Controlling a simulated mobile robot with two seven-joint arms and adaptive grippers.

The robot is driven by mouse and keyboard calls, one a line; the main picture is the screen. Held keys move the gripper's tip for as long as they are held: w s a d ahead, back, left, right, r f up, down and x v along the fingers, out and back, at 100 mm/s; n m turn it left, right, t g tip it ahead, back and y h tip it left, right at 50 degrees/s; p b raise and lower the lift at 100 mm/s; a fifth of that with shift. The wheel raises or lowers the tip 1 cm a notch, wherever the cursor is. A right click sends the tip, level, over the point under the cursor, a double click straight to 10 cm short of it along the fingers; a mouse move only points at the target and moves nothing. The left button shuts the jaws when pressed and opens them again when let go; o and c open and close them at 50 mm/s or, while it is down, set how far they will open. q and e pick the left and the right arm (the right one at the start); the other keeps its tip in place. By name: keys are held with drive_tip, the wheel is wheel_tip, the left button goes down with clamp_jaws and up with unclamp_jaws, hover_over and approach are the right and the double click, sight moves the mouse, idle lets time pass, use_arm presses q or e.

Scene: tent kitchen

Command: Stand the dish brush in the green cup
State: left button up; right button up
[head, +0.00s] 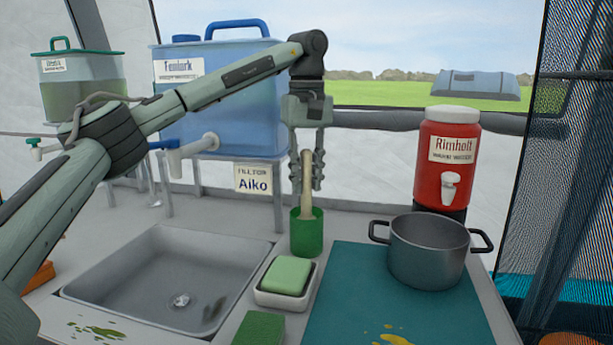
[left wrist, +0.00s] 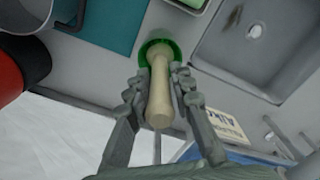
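The dish brush's pale wooden handle (head: 306,185) rises from the green cup (head: 307,236), close to upright with a slight lean. Its lower end is inside the cup and hidden. My left gripper (head: 307,184) points down above the cup, with one finger on each side of the handle. In the left wrist view, the handle (left wrist: 160,98) lies between the fingertips (left wrist: 161,75), with narrow gaps on both sides, so the gripper looks open around it. The cup's rim (left wrist: 146,48) shows beyond the fingertips. My right gripper is not in view.
A soap dish with green soap (head: 286,276) stands just in front of the cup, with a green sponge (head: 259,329) nearer. The sink (head: 165,275) is left. A grey pot (head: 428,252) stands on the teal mat (head: 350,290) at right. A blue water tank (head: 225,100) stands behind.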

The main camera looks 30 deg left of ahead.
use_arm(q)
drive_tip(key=o, duration=0.3)
drive_tip(key=shift+o, duration=0.2)
wheel_tip(320, 180, up, 12)
drive_tip(key=shift+r, duration=0.1)
idle(1.1)
